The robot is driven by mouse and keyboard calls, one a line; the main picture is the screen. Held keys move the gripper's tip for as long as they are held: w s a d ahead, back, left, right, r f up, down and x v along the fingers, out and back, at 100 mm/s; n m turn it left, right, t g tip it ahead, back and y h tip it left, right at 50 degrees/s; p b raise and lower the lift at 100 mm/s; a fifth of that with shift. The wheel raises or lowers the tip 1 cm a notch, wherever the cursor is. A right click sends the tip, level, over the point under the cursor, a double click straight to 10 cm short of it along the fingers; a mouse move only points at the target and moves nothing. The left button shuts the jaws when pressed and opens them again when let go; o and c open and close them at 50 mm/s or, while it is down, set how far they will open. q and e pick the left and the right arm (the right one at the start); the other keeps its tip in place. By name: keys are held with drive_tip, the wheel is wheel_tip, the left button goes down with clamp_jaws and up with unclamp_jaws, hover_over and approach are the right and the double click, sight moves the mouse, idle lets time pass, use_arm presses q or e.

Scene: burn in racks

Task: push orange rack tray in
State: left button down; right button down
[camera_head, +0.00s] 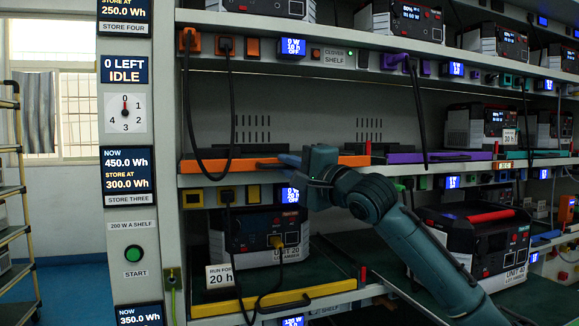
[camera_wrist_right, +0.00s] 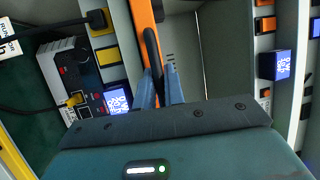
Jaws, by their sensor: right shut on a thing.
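The orange rack tray (camera_head: 225,165) is on the middle shelf at the left, with a long orange front strip and a dark handle. Its front strip also shows in the right wrist view (camera_wrist_right: 143,25), running up from between the fingers. My right gripper (camera_head: 286,160) is at the front of this tray, right of its middle. In the right wrist view my right gripper (camera_wrist_right: 160,88) has its two blue fingers shut on the black handle (camera_wrist_right: 151,50). The shelf space above the tray looks empty. My left gripper is not in view.
A yellow tray (camera_head: 235,304) with a power unit (camera_head: 263,240) sticks out below. A black cable (camera_head: 187,100) hangs in front of the orange tray's left part. A purple tray (camera_head: 440,157) is to the right.

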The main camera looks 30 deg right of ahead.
drive_tip(key=w+p, duration=0.1)
drive_tip(key=w, duration=0.1)
drive_tip(key=w+d+p, duration=0.1)
drive_tip(key=w+p, duration=0.1)
drive_tip(key=shift+r, duration=0.15)
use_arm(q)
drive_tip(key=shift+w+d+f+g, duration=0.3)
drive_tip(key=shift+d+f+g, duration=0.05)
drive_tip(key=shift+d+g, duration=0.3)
use_arm(e)
drive_tip(key=shift+s+d, duration=0.15)
drive_tip(key=c, duration=1.9)
unclamp_jaws()
drive_tip(key=shift+c, duration=0.2)
drive_tip(key=shift+o, duration=0.8)
